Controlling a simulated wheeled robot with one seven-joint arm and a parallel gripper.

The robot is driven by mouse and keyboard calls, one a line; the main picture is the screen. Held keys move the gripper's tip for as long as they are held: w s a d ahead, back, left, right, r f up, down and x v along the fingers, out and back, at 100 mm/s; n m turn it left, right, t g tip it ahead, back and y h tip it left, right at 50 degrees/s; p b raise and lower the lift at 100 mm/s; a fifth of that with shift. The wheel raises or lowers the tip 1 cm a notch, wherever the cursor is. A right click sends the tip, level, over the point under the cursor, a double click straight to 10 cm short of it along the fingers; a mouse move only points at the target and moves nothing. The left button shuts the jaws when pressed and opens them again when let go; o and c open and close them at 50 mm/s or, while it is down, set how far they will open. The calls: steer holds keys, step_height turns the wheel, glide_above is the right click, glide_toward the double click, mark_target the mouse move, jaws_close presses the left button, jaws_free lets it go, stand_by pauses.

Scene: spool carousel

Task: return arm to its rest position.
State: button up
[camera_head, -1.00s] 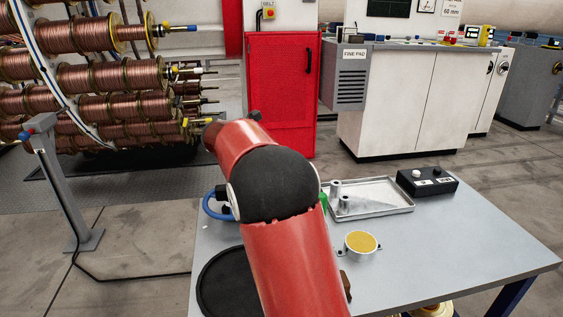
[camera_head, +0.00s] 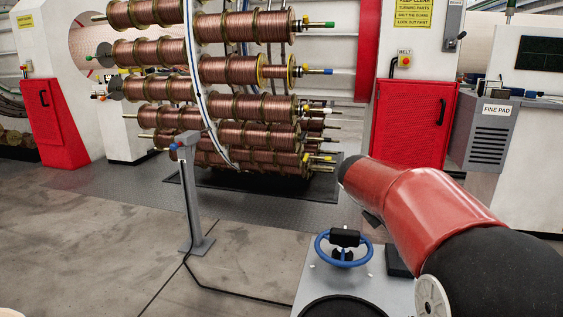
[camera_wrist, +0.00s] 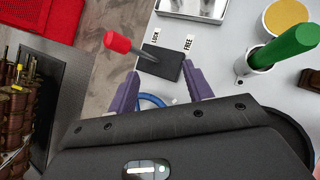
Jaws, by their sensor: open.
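My gripper (camera_wrist: 160,72) shows in the wrist view with its two purple fingers apart and nothing held between them. Beyond the fingertips is a black plate (camera_wrist: 160,62) with labels reading LOCK and FREE, and a red-knobbed lever (camera_wrist: 118,43) rises beside it. In the head view my red arm reaches in from the lower right, above the table. My gripper cannot be made out there.
The grey table (camera_head: 385,290) carries a blue handwheel (camera_head: 344,248). A carousel of copper spools (camera_head: 245,135) stands behind, with a grey post (camera_head: 190,205) before it. In the wrist view, a green handle (camera_wrist: 285,45) stands near a yellow-topped round part (camera_wrist: 286,16). Open floor lies left.

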steer(key=s+a+f+m+y, duration=0.2)
steer(key=s+a+m, duration=0.2)
steer(key=s, duration=0.5)
steer(key=s+a+f+m+t+y, duration=0.1)
steer(key=s+a+f+m+y, duration=0.1)
steer(key=s+m, duration=0.7)
steer(key=s+a+f+m+t+y, duration=0.1)
steer(key=s+a+f+m+y, duration=0.1)
steer(key=s+a+m, duration=0.5)
steer(key=s+y, duration=0.1)
steer(key=s, duration=0.1)
steer(key=shift+s+y, duration=0.3)
steer(key=shift+s, duration=0.1)
steer(key=shift+c, duration=0.3)
